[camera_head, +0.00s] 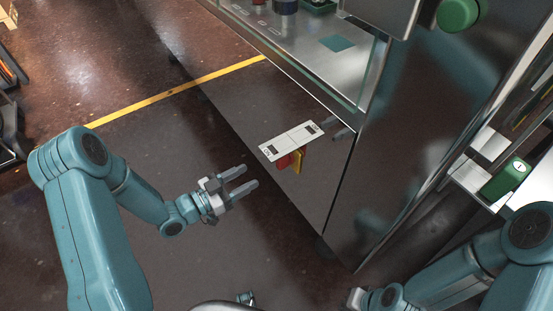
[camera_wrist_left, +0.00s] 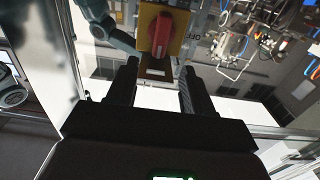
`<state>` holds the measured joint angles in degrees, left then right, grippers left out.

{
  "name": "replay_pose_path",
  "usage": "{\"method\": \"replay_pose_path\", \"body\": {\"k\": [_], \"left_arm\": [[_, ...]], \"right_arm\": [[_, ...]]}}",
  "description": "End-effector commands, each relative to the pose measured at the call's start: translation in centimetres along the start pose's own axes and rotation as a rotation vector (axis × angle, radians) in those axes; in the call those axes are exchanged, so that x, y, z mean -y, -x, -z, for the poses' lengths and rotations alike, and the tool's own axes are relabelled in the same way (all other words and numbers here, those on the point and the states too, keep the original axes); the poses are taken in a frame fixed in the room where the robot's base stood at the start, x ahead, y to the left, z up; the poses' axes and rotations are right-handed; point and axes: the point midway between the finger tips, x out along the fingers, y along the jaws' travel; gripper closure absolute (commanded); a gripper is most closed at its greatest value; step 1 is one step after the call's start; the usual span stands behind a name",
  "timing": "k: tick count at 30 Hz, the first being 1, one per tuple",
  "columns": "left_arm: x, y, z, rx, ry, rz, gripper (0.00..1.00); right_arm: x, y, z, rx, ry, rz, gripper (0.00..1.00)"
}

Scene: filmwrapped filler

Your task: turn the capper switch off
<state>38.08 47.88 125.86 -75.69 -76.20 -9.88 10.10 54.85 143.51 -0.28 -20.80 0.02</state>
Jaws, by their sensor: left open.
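The capper switch is a red rotary handle on a yellow plate (camera_head: 297,161), low on the front of the steel machine, under a white label plate (camera_head: 291,141). My left gripper (camera_head: 246,180) is open and empty, to the left of the switch and apart from it. In the left wrist view the red handle (camera_wrist_left: 161,35) shows upright, just beyond and between the open fingers (camera_wrist_left: 152,80). A label beside it there reads OFF, partly cut off. My right gripper (camera_head: 355,298) is at the bottom edge, mostly hidden, and its jaws cannot be made out.
The steel machine (camera_head: 400,130) fills the right side, with a glass-edged deck on top. A green button (camera_head: 457,14) is at the upper right. A green box (camera_head: 506,179) sits further right.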

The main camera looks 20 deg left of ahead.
Motion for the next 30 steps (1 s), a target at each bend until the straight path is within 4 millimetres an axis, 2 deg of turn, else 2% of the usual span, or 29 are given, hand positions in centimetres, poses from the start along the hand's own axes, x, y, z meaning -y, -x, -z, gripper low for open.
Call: {"method": "replay_pose_path", "body": {"k": [1, 6, 12, 18, 26, 27, 29, 30], "left_arm": [[-0.1, -1.4, 0.1, -0.002, -0.001, -0.006, 0.49], [0.0, -5.5, 0.0, -0.001, -0.001, -0.007, 0.49], [0.2, -9.2, 0.0, -0.001, 0.0, -0.003, 0.49], [0.3, -10.9, 0.0, -0.001, 0.0, -0.001, 0.49], [0.3, -11.1, 0.0, 0.0, 0.001, 0.0, 0.49], [0.3, -11.1, 0.0, 0.0, 0.001, 0.0, 0.52], [0.3, -11.1, 0.0, 0.0, 0.001, 0.0, 0.72], [0.3, -11.1, 0.0, 0.0, 0.0, 0.0, 0.85]], "right_arm": [[0.0, 0.1, 0.0, 0.0, 0.0, 0.0, 1.0], [0.1, 0.1, 0.0, 0.0, 0.0, 0.0, 1.0], [0.1, 0.2, 0.0, 0.0, 0.0, 0.0, 1.0], [0.1, 0.2, 0.0, 0.0, 0.0, 0.0, 1.0], [0.1, 0.2, 0.0, 0.0, 0.0, 0.0, 1.0], [0.1, 0.2, 0.0, 0.0, 0.0, 0.0, 1.0], [0.1, 0.2, 0.0, 0.0, 0.0, 0.0, 1.0], [0.1, 0.2, 0.0, 0.0, 0.0, 0.0, 1.0]]}}
